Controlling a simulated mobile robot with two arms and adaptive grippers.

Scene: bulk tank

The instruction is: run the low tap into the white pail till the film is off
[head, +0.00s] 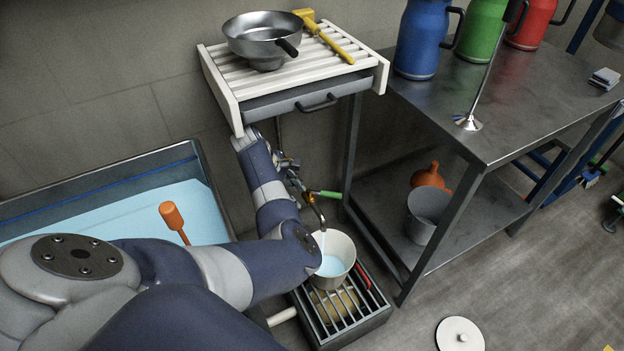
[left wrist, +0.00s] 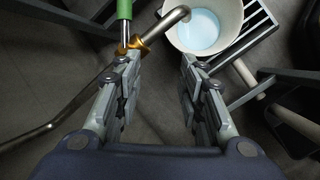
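The white pail (head: 342,247) stands on a slatted grate beneath the tap spout (head: 318,214), with pale blue liquid inside. It also shows in the left wrist view (left wrist: 232,40). A pale strip under the spout in the head view may be a stream; I cannot tell surely. The tap's green lever (head: 326,194) sticks out to the right above the pail. My left gripper (head: 289,168) is beside the tap. In the left wrist view its fingers (left wrist: 160,66) are apart with nothing between them; the lever (left wrist: 124,12) and brass valve lie just beyond the left fingertip. My right gripper is out of view.
A tank (head: 110,178) of pale blue liquid is at left, with an orange-handled tool (head: 172,216). A slatted rack (head: 222,84) with a pan overhangs the tap. A steel bench (head: 540,115) stands right, a grey bucket (head: 424,217) on its lower shelf. A white lid (head: 460,335) lies on the floor.

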